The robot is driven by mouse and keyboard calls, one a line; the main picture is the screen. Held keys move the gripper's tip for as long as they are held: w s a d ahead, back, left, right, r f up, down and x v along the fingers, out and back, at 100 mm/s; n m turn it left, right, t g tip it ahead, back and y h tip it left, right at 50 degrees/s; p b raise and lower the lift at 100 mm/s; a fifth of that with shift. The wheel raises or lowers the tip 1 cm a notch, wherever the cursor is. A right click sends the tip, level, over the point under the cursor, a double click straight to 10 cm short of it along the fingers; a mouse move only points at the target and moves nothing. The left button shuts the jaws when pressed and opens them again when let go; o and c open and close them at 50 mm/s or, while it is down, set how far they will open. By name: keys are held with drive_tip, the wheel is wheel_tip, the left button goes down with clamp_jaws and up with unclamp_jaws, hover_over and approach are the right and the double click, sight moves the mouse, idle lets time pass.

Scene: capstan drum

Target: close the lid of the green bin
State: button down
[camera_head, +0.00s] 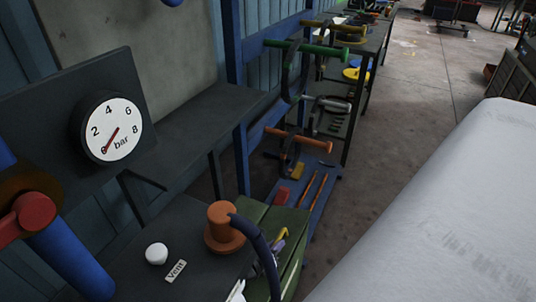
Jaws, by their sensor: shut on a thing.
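A dark green bin (292,222) stands low in the middle, right behind a dark bench top. Something yellow (281,234) and something purple (279,245) show at its opening. I cannot make out the lid as a separate part or tell its angle. An orange drum (222,222) on the bench and a dark curved hose (263,248) hide part of the bin's left side.
A gauge (113,129), a white knob (156,253) and a "Vent" label (175,271) are at the left. A large pale surface (450,220) fills the lower right. Bare floor (420,75) lies beyond.

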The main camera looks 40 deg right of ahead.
drive_tip(key=shift+s+d+f+m+t, duration=0.1)
drive_tip(key=shift+s+f+m+t, duration=0.2)
drive_tip(key=shift+f, duration=0.2)
drive_tip(key=shift+s+d+f+m+t, duration=0.1)
drive_tip(key=shift+s+f+m+t, duration=0.15)
drive_tip(key=shift+f+m, duration=0.2)
drive_tip(key=shift+s+f+p, duration=0.25)
drive_tip(key=shift+f+p, duration=0.1)
drive_tip(key=shift+f, duration=0.5)
drive_tip(key=c, duration=1.4)
unclamp_jaws()
drive_tip(key=shift+d, duration=0.1)
